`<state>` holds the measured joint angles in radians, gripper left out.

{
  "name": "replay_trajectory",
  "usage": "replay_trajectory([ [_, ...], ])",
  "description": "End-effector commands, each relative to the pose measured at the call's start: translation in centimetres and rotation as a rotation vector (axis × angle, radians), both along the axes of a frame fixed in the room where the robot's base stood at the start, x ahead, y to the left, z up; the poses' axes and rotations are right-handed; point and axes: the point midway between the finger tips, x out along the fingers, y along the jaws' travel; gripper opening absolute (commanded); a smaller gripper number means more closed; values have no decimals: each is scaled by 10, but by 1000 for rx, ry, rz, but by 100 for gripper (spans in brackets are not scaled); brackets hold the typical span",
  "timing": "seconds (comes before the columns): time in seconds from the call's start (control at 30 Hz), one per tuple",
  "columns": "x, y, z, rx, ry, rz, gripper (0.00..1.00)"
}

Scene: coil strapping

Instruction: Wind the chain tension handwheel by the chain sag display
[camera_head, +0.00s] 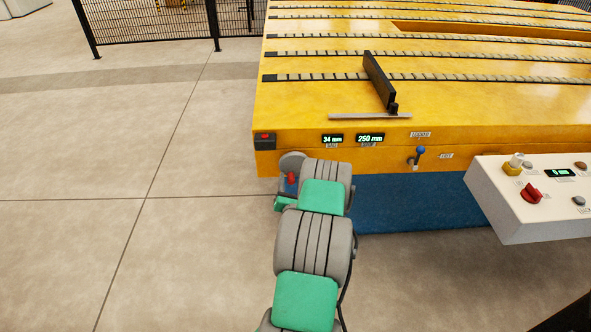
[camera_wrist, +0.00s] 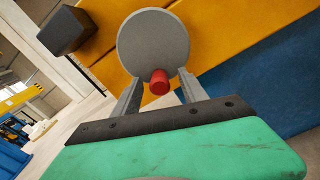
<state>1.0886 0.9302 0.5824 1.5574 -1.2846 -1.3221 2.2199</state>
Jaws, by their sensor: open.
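The handwheel (camera_head: 291,160) is a grey disc at the front left of the yellow machine, partly hidden by my arm in the head view. In the wrist view the handwheel (camera_wrist: 152,36) faces me, with a red knob (camera_wrist: 159,82) low on it. My gripper (camera_wrist: 157,86) is open, one finger on each side of the red knob; whether either finger touches it cannot be told. In the head view the red knob (camera_head: 291,178) shows beside my arm. The chain sag display (camera_head: 332,139) reads 34 mm in green.
A second display (camera_head: 370,138) reads 250 mm. A white control box (camera_head: 535,205) with knobs juts out at right. A dark box (camera_head: 264,141) sits at the machine's left corner. Floor at left is clear.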

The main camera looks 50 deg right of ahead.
Motion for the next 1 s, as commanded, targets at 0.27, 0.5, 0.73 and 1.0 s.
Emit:
replay_trajectory([
  [0.27,0,0,-1,-296,335,1,50],
  [0.5,0,0,-2,-751,849,0,50],
  [0.73,0,-1,-1,-979,1111,-1,50],
  [1.0,0,0,-1,-1490,1694,-1,50],
])
